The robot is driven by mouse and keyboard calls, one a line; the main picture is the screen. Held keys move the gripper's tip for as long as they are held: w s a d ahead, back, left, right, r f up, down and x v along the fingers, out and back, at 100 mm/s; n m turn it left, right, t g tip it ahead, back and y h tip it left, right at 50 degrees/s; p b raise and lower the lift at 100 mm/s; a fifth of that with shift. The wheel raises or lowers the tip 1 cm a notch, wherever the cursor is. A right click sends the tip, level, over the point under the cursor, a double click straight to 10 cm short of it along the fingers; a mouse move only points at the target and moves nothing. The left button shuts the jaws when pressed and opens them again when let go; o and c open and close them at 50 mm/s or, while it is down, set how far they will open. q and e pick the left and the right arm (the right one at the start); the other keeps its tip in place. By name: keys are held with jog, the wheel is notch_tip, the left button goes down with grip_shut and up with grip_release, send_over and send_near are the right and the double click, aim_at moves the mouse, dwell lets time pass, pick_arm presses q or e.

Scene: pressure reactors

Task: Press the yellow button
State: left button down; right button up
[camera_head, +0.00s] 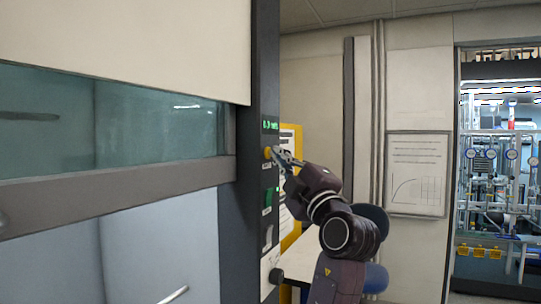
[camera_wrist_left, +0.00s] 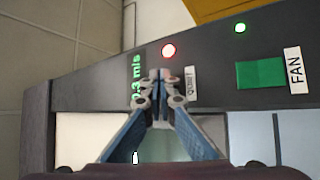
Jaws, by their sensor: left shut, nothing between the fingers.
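The yellow button (camera_head: 267,153) is a small round knob on the dark upright control panel of the fume hood, just below the green digits. My left gripper (camera_head: 276,154) is shut and empty, with its tips right at the button's right side. I cannot tell whether they touch it. In the left wrist view, the closed fingertips of the left gripper (camera_wrist_left: 158,76) are in front of the panel beside the QUIET label (camera_wrist_left: 190,80). The button is not visible there and is probably hidden behind the fingertips. My right gripper is not in view.
The dark panel (camera_head: 257,70) also carries a green FAN switch (camera_wrist_left: 261,74), a red light (camera_wrist_left: 169,50) and a green light (camera_wrist_left: 240,28). The hood's sash (camera_head: 120,195) is at left. A yellow board (camera_head: 291,140) stands behind my gripper. A blue chair (camera_head: 375,280) is behind my arm.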

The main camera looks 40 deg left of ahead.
pick_arm(q)
jog(key=shift+w+d+b, duration=0.1)
jog(key=shift+d+b, duration=0.2)
jog(key=shift+d, duration=0.4)
jog(key=shift+w+d+b, duration=0.2)
jog(key=shift+d+b, duration=0.1)
jog(key=shift+d, duration=0.5)
jog(key=shift+w+d+b, duration=0.2)
jog(key=shift+d+b, duration=0.15)
jog(key=shift+d, duration=0.45)
jog(key=shift+w+d+b, duration=0.2)
jog(key=shift+d+b, duration=0.1)
jog(key=shift+d, duration=0.5)
